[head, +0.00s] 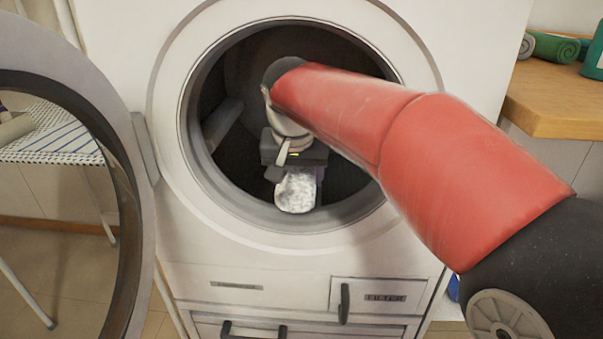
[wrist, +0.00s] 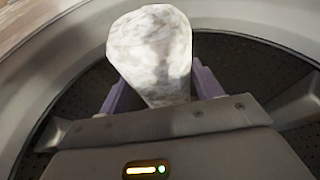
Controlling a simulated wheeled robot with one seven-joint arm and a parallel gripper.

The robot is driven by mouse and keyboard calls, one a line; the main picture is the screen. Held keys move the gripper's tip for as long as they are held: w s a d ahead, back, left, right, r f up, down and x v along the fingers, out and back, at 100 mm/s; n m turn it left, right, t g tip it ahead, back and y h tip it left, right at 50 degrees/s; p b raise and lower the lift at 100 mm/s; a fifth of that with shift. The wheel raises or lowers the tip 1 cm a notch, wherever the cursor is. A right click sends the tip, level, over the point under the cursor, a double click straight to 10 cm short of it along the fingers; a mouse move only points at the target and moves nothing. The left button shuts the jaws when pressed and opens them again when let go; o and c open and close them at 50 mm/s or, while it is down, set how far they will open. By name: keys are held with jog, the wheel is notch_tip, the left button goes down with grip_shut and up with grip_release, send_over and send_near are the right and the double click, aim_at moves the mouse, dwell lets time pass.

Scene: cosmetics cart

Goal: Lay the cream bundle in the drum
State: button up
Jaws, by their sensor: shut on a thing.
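The cream bundle (head: 296,191) is a pale, mottled roll. My gripper (head: 293,172) is shut on it and holds it inside the round mouth of the drum (head: 232,121), in the lower middle of the opening. In the wrist view the bundle (wrist: 153,55) stands out between the two purple fingers of my gripper (wrist: 158,88). The perforated dark drum wall (wrist: 245,70) shows behind and beside it. I cannot tell whether the bundle touches the drum.
The washer door (head: 135,200) hangs open at the left. A drying rack (head: 55,135) stands beyond it. A wooden counter (head: 560,100) with a green roll (head: 553,47) is at the right.

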jog(key=w+p, duration=0.1)
jog(key=w, duration=0.9)
jog(key=shift+w+d+f+b, duration=0.15)
jog(key=shift+f+b, duration=0.15)
jog(key=shift+f, duration=0.85)
jog(key=shift+w+a+f+b, duration=0.1)
jog(key=shift+w+f+b, duration=0.2)
jog(key=shift+f, duration=0.85)
jog(key=shift+w+d+f+b, duration=0.1)
jog(key=shift+f+b, duration=0.25)
jog(key=shift+f, duration=0.8)
jog(key=shift+f, duration=0.1)
jog(key=o, duration=1.2)
jog(key=shift+f, duration=0.1)
